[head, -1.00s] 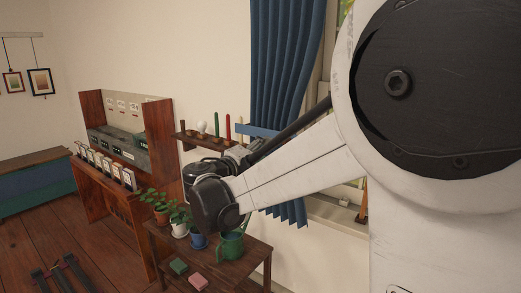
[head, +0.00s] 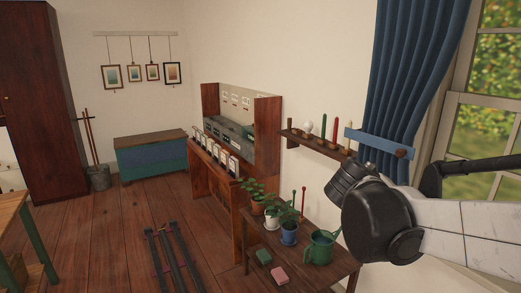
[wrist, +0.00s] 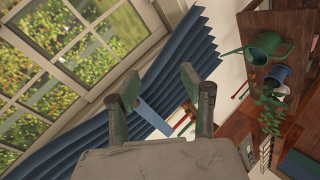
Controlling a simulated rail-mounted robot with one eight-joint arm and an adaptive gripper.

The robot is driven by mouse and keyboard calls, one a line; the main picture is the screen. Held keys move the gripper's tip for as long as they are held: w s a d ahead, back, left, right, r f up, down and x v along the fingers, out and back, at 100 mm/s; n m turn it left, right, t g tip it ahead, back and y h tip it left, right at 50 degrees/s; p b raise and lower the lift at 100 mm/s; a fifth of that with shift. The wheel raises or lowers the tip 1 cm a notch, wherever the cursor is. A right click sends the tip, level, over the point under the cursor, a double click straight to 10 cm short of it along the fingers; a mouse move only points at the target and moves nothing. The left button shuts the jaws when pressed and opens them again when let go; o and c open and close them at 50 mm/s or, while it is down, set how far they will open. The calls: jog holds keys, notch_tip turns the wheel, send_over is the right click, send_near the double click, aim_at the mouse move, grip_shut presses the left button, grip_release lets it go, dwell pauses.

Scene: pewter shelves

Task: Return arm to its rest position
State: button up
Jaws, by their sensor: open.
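My gripper (wrist: 160,92) is open in the wrist view, with its two green-tipped fingers apart and no object held between them. Beyond the fingers are a blue curtain (wrist: 75,145) and a blue bar (wrist: 153,118). In the head view my white and black arm reaches in from the right edge, in front of the window wall. Its dark wrist end is near the wall shelf and above the right of the plant table. The fingers cannot be made out in the head view.
A plant table (head: 325,262) holds potted plants, a green watering can (head: 321,248) and two small blocks. A wall shelf (head: 313,143) is above it. A wooden desk unit (head: 267,140) and blue chest (head: 150,157) stand farther back. Open floor (head: 100,235) lies at left.

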jog(key=s+a+f+m+y, duration=0.1)
jog(key=s+a+f+y, duration=0.3)
jog(key=s, duration=0.5)
jog(key=s+a+f+m+y, duration=0.1)
jog(key=s+a+f+y, duration=0.4)
jog(key=s+a, duration=0.3)
jog(key=shift+s+f+y, duration=0.15)
jog(key=shift+s+y, duration=0.15)
jog(key=shift+s, duration=0.45)
